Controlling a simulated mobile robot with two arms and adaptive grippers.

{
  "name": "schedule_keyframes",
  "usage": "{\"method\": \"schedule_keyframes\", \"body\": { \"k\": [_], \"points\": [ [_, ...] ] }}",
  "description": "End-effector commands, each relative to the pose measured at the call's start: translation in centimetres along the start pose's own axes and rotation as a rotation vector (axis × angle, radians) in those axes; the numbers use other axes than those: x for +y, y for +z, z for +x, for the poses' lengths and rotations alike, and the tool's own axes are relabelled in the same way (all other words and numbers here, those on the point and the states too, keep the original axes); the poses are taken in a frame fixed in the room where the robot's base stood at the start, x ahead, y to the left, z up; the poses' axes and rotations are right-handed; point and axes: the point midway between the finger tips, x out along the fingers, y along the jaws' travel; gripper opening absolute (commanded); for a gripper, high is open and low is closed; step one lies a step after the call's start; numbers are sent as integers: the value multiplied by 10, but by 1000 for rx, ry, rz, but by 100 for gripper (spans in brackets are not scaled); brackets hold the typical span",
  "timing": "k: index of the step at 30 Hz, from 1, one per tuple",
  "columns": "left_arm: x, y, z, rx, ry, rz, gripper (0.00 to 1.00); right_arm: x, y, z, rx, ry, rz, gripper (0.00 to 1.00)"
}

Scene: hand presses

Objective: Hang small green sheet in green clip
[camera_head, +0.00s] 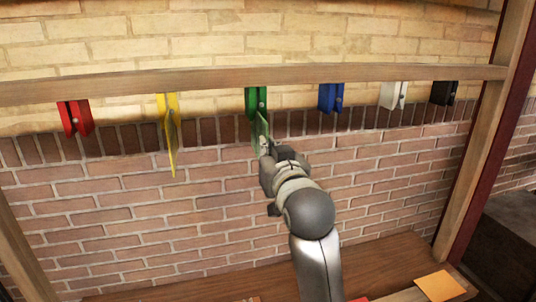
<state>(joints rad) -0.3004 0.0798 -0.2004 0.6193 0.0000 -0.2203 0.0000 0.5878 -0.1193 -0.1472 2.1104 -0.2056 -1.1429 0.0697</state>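The green clip (256,101) hangs under the wooden beam, in the middle left of the head view. The small green sheet (262,130) is right below the clip, seen nearly edge-on, its upper edge at the clip's lower end. I cannot tell whether the clip's jaws hold it. My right gripper (265,148) is at the sheet's lower part and appears shut on it; the gripper and wrist hide part of the sheet. My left gripper is not in view.
Along the beam (200,80) hang red (75,118), yellow (167,104), blue (331,97), white (393,95) and black (443,92) clips. A yellow sheet (173,150) hangs at the yellow clip. An orange sheet (439,286) lies on the wooden surface (390,258) below.

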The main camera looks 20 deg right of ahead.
Motion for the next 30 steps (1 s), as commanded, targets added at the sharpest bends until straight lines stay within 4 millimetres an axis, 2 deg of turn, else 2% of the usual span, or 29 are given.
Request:
{"method": "schedule_keyframes", "body": {
  "k": [21,30],
  "points": [
    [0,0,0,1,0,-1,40,0,-22,0,1,0,0,0],
    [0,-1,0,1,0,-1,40,0,-24,0,2,0,0,0]
  ]
}}
